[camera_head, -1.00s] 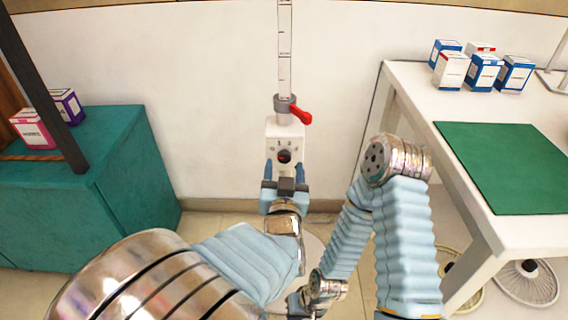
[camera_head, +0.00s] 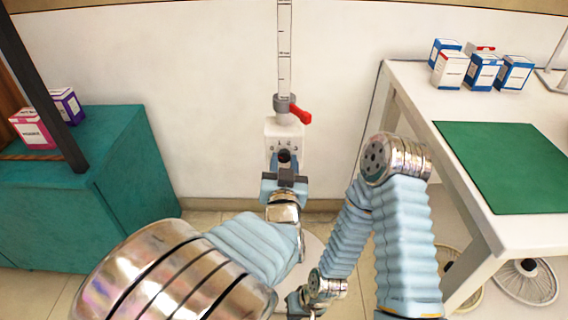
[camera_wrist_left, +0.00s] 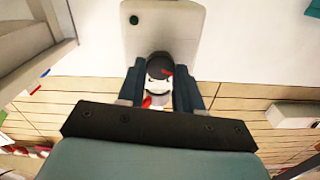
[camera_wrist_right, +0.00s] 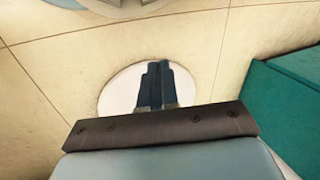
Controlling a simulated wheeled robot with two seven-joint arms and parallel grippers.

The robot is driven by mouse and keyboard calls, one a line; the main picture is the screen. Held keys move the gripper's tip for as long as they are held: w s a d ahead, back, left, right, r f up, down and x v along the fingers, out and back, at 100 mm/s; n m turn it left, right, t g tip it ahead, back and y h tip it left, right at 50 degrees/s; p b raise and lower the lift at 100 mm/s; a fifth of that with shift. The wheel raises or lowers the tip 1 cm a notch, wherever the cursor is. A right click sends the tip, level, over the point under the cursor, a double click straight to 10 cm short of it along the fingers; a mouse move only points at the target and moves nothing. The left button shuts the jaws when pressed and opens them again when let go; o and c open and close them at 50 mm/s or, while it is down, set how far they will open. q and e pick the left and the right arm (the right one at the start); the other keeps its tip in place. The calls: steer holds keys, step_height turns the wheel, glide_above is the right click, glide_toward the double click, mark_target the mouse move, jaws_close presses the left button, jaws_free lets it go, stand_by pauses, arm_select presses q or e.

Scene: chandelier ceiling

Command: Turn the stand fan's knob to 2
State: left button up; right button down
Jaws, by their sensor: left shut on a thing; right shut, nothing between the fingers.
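The stand fan's white control box (camera_head: 270,128) stands in the middle of the head view, against the wall, below its pole (camera_head: 285,60). The dark round knob (camera_head: 284,156) is on its front. My left gripper (camera_head: 285,168) is shut on the knob from the front. In the left wrist view the knob (camera_wrist_left: 158,66) sits between the two dark blue fingers, with a red mark on it. The dial's numbers are too small to read. My right gripper (camera_wrist_right: 160,84) is shut and empty, low above the floor and the fan's white round base (camera_wrist_right: 116,92).
A red lever (camera_head: 301,114) sticks out from the grey collar (camera_head: 285,102) just above the box. A teal cabinet (camera_head: 130,190) stands at left. A white table (camera_head: 410,85) with a green mat (camera_head: 505,165) and several boxes stands at right.

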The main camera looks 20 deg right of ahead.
arm_select(q)
steer(key=m+p, duration=0.2)
steer(key=m, duration=0.2)
steer(key=shift+r+m+p, duration=0.1)
steer(key=shift+m+p, duration=0.2)
steer(key=m+p, duration=0.2)
steer(key=m, duration=0.3)
steer(key=shift+d+p, duration=0.1)
steer(key=shift+p, duration=0.25)
steer(key=m+p, duration=0.1)
steer(key=m, duration=0.3)
steer(key=shift+m+p, duration=0.4)
steer(key=shift+f+m+p, duration=0.25)
steer(key=shift+m+p, duration=0.2)
steer(key=shift+m, duration=1.25)
steer(key=o, duration=1)
steer(key=shift+o, duration=0.2)
